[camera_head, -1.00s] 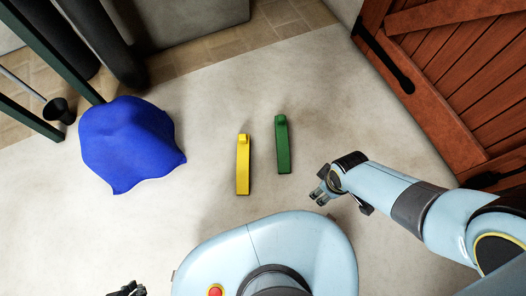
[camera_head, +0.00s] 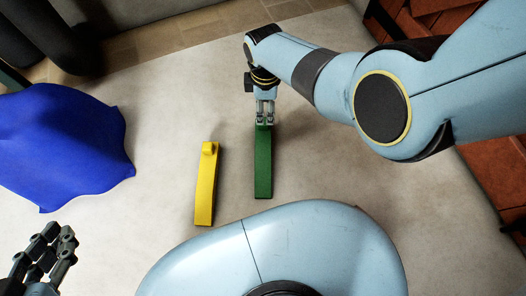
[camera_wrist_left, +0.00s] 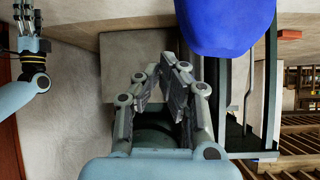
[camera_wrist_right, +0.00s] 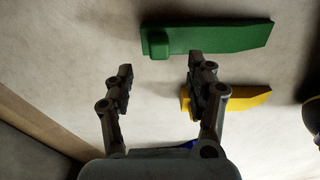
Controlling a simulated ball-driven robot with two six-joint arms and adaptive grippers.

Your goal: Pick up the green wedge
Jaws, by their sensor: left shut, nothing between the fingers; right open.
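The green wedge (camera_head: 263,165) lies on the pale floor in the head view, its knobbed end away from my base. My right gripper (camera_head: 264,121) is open above that far end. In the right wrist view the green wedge (camera_wrist_right: 215,38) lies beyond the fingertips of the right gripper (camera_wrist_right: 158,72), its knob between their lines, and nothing is between the fingers. My left gripper (camera_head: 55,243) is shut and empty at the lower left of the head view. It also shows in the left wrist view (camera_wrist_left: 175,75), away from the wedge.
A yellow wedge (camera_head: 206,187) lies just left of the green one, with a gap of floor between. A blue draped cloth (camera_head: 62,145) is at the left. Reddish wooden boards (camera_head: 497,165) stand at the right. The floor around the wedges is clear.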

